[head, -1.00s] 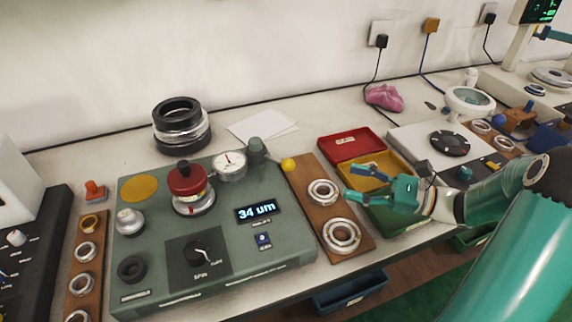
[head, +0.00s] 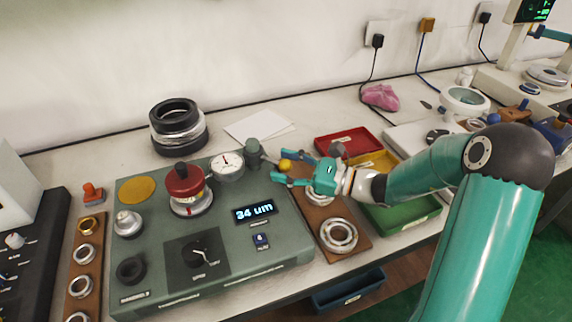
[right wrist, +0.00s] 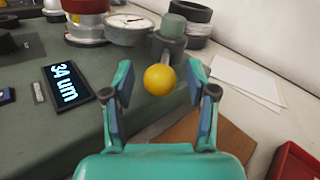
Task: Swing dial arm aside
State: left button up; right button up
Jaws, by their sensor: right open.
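The dial gauge (head: 227,166) has a white face and sits beside a grey-green post (head: 254,150) at the back right of the green tester. A short lever with a yellow ball (head: 285,165) points right from the post. A red-topped spindle (head: 186,181) stands left of the dial. My right gripper (head: 278,168) is open, its two fingers either side of the ball in the head view. In the right wrist view, the yellow ball (right wrist: 160,79) appears between the open blue-padded fingers, apart from both. My left gripper is not in view.
A wooden board with a bearing ring (head: 339,236) lies below my right gripper. Red (head: 345,139) and green (head: 405,215) bins stand to its right. The tester's display (head: 255,210) reads 34 um. White paper (head: 259,125) lies behind.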

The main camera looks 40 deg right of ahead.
aim_at(276, 188)
jog(key=shift+c, duration=0.3)
grip_shut()
jog(key=shift+s+a+f, duration=0.1)
jog(key=shift+s+a, duration=0.05)
jog(key=shift+a, duration=0.25)
dwell(0.3)
jog(key=shift+s+a+b, duration=0.2)
jog(key=shift+a+b, duration=0.35)
jog(key=shift+a, duration=0.15)
jog(key=shift+s+a+b, duration=0.15)
jog(key=shift+a+b, duration=0.4)
jog(key=shift+a, duration=0.1)
jog(key=shift+a+b, duration=0.6)
jog(key=shift+a, duration=0.5)
jog(key=shift+r, duration=0.2)
